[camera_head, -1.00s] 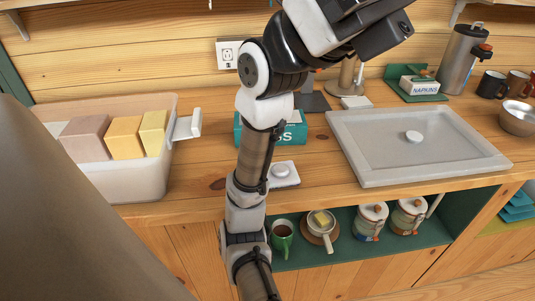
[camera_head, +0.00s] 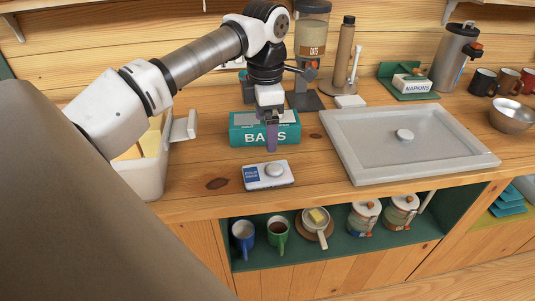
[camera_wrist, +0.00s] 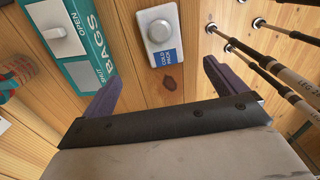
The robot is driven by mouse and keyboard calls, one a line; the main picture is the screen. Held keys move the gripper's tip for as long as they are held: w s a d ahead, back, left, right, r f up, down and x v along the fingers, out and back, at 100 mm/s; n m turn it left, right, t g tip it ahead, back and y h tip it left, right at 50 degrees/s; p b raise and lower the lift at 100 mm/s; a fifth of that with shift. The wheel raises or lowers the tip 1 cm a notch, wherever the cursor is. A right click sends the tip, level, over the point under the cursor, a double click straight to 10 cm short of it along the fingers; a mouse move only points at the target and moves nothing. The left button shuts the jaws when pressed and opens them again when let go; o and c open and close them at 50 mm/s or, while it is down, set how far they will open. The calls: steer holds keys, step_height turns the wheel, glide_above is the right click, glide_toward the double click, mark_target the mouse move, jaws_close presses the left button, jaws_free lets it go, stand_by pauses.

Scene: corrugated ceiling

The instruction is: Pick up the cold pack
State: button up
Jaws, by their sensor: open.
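The cold pack (camera_head: 267,175) is a small white and grey slab with a round knob and a blue label. It lies flat on the wooden counter near the front edge. The wrist view shows the cold pack (camera_wrist: 159,33) beyond the fingers, its label facing them. My gripper (camera_head: 270,137) hangs just behind the cold pack in the head view, in front of the teal box. Its two purple fingers, also in the wrist view (camera_wrist: 160,88), are apart with nothing between them. They do not touch the cold pack.
A teal bags box (camera_head: 247,136) stands close behind the cold pack. A large lidded grey tray (camera_head: 355,168) lies to the right, and a white bin (camera_head: 150,180) stands to the left. An open shelf with mugs (camera_head: 278,236) is below. The counter around the cold pack is clear.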

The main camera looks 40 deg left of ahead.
steer(key=b, duration=0.5)
glide_above(267, 169)
step_height(267, 169, down, 8)
steer(key=shift+w+a+f, duration=0.1)
steer(key=shift+a+f, duration=0.05)
steer(key=f+b, duration=0.4)
steer(key=f, duration=0.1)
steer(key=shift+d, duration=0.2)
steer(key=c, duration=1.2)
steer(key=shift+o, duration=0.2)
steer(key=shift+r, duration=0.1)
